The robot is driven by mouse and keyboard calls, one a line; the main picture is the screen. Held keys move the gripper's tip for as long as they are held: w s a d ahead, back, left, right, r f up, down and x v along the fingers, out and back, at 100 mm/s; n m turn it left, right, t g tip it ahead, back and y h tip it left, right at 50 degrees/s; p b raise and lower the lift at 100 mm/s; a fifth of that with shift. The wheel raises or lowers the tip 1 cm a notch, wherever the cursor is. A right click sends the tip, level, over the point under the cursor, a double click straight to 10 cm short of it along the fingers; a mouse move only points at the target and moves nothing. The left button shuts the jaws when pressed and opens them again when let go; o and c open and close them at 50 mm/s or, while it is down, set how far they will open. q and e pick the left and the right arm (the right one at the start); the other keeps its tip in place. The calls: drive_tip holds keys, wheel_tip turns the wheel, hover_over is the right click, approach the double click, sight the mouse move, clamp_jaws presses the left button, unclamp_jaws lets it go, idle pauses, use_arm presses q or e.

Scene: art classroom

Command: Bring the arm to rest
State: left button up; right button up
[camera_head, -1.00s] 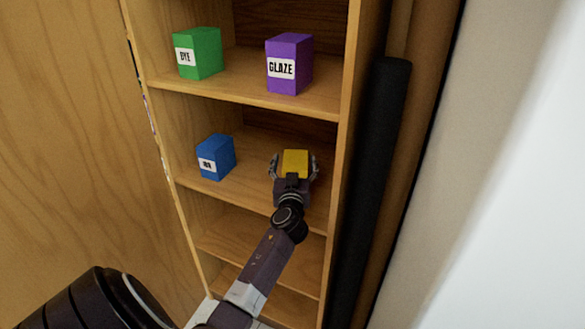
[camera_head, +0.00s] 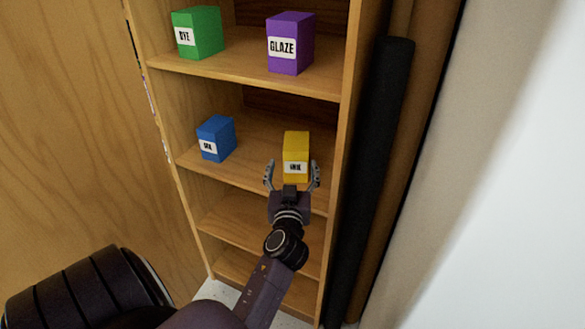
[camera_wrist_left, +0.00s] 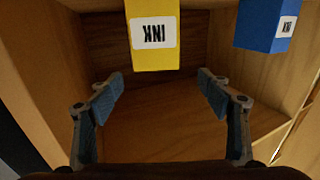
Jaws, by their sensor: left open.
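My left gripper (camera_head: 292,177) is open and empty, just in front of a yellow box (camera_head: 296,152) with a white label. The box stands upright on the middle shelf, on the right side. In the left wrist view the yellow box (camera_wrist_left: 153,30) is at the top, beyond the two spread fingers (camera_wrist_left: 160,90), and its label reads INK upside down. The fingers appear clear of the box. My right gripper is not in view.
A blue box (camera_head: 216,138) stands left on the same shelf (camera_head: 255,140). A green DYE box (camera_head: 198,32) and a purple GLAZE box (camera_head: 290,42) are on the shelf above. A black roll (camera_head: 375,170) stands right of the bookcase. Lower shelves look empty.

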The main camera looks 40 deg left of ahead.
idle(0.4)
use_arm(q)
drive_tip(key=s+d+f+m+g+h, duration=0.65)
drive_tip(key=s+d+f+h, duration=0.25)
drive_tip(key=s+d+f, duration=0.8)
drive_tip(key=s+d+f+m+g+h, duration=0.2)
drive_tip(key=s+d+m+g+h, duration=0.15)
drive_tip(key=s+d, duration=0.6)
wheel_tip(320, 180, down, 27)
drive_tip(key=s+g, duration=0.2)
drive_tip(key=s, duration=0.1)
drive_tip(key=s+a+f, duration=0.3)
drive_tip(key=s+f, duration=1.2)
drive_tip(key=shift+s+a+g+y, duration=0.2)
drive_tip(key=shift+s+g+y, duration=0.1)
drive_tip(key=shift+g+y, duration=0.15)
drive_tip(key=shift+s+a+f, duration=0.1)
drive_tip(key=shift+s+f, duration=0.05)
drive_tip(key=shift+s, duration=0.3)
